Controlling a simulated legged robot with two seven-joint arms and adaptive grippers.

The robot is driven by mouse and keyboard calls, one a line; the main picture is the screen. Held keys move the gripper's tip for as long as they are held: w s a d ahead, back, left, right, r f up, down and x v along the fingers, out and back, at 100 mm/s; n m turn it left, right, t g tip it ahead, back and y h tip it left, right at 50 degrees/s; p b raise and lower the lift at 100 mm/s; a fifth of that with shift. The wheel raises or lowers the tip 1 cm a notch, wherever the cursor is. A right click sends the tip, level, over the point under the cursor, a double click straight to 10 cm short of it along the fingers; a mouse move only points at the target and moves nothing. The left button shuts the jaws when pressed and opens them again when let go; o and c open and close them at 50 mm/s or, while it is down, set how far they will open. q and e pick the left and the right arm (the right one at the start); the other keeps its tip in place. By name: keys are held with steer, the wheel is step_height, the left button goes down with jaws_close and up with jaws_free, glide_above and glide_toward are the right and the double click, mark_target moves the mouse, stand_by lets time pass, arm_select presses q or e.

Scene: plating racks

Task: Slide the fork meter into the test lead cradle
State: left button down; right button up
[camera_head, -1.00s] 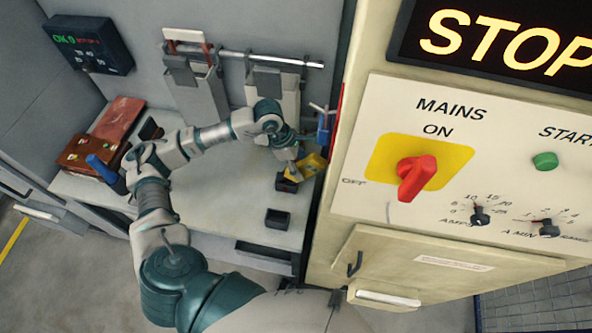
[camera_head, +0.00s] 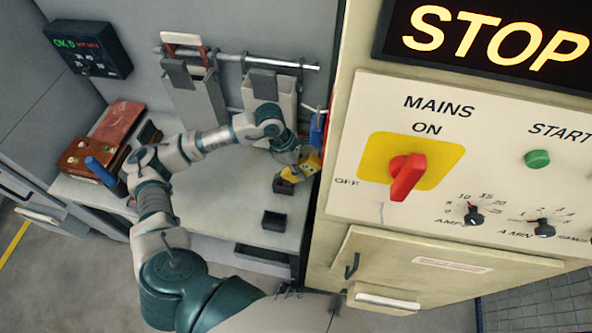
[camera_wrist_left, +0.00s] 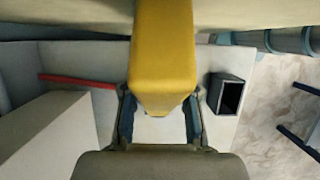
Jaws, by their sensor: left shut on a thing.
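My left gripper (camera_head: 297,167) is shut on the yellow fork meter (camera_head: 312,163), holding it over the right side of the bench. In the left wrist view the meter (camera_wrist_left: 162,50) fills the top middle, between the fingers of my gripper (camera_wrist_left: 160,117). A small dark open holder (camera_head: 281,185) lies just below the meter, partly hidden by it and the gripper. A second dark open box (camera_head: 274,220) stands nearer the front. I cannot tell which is the test lead cradle. One dark open box (camera_wrist_left: 228,96) shows right of the meter in the wrist view. My right gripper is not in view.
The cream mains cabinet (camera_head: 325,240) rises close right of the meter. A blue item (camera_head: 317,130) hangs beside it. Grey racks (camera_head: 203,100) hang on a rail (camera_head: 240,60) behind. A brown case (camera_head: 88,158) lies at left. The bench's front middle (camera_head: 225,205) is clear.

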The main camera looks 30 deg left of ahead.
mark_target(302, 160)
arm_select(q)
steer(key=shift+r, duration=0.5)
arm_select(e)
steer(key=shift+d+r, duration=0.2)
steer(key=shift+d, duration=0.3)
arm_select(q)
steer(key=shift+r, duration=0.2)
steer(key=shift+r+p, duration=0.3)
steer(key=shift+r, duration=0.2)
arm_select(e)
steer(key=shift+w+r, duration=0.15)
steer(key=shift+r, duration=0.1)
arm_select(q)
steer(key=shift+r, duration=0.1)
steer(key=shift+r+p, duration=0.3)
steer(key=shift+r, duration=0.35)
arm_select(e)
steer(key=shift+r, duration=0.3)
arm_select(q)
steer(key=shift+r+p, duration=0.3)
steer(key=shift+r, duration=0.45)
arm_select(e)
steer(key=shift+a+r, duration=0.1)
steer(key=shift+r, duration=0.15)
